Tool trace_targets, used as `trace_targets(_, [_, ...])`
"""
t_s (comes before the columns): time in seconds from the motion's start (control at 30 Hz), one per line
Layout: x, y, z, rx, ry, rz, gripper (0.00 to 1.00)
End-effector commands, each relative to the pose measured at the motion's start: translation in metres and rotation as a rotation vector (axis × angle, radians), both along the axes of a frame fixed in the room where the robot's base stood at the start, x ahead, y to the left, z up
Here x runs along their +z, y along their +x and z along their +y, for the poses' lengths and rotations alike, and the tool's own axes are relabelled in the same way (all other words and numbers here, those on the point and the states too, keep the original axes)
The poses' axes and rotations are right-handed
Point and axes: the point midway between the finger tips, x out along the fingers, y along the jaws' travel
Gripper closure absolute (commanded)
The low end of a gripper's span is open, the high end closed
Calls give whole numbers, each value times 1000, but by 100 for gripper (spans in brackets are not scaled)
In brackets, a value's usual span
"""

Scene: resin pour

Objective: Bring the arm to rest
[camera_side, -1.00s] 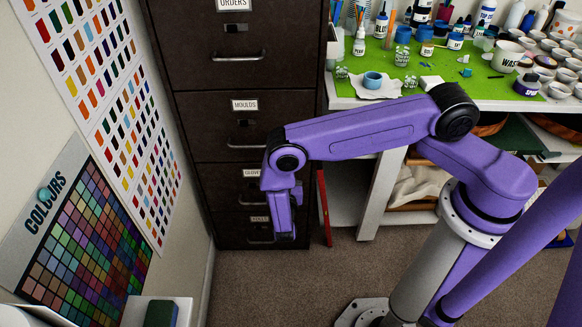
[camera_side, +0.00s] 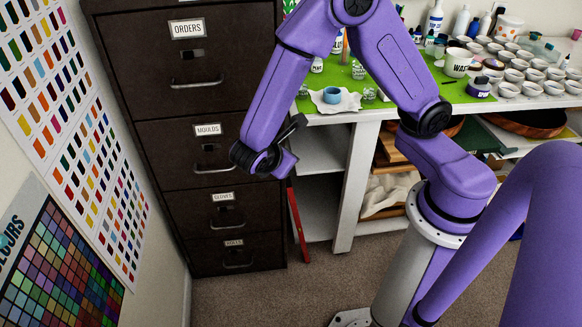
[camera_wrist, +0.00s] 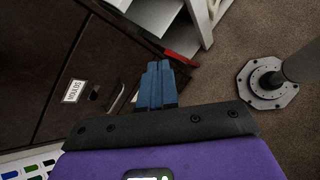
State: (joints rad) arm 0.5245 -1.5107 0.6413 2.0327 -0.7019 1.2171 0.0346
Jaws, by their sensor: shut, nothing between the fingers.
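My gripper (camera_wrist: 158,68) shows in the wrist view as two blue fingers pressed together, with nothing between them. In the side view my purple arm rises from its column, bends high at the top of the frame, and hangs down to the left. Its wrist end is in front of the dark drawer cabinet (camera_side: 150,130). The fingers cannot be made out there. I cannot tell how much gap lies between the wrist and the cabinet front.
The workbench (camera_side: 345,222) right of the cabinet carries a green mat (camera_side: 340,76), a blue cup (camera_side: 332,95) on a paper and several white pots. A red bar (camera_side: 297,225) leans beside the cabinet. Colour charts (camera_side: 60,110) hang at left. Carpet (camera_side: 250,300) in front is clear.

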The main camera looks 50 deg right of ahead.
Motion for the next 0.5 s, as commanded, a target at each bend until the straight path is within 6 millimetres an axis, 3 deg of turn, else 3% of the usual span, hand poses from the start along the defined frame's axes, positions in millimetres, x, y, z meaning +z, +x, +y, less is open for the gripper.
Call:
trace_targets(0.2, [33,-50,-5,-102,243,13,100])
trace_targets(0.5, [66,-122,-12,-228,589,51,100])
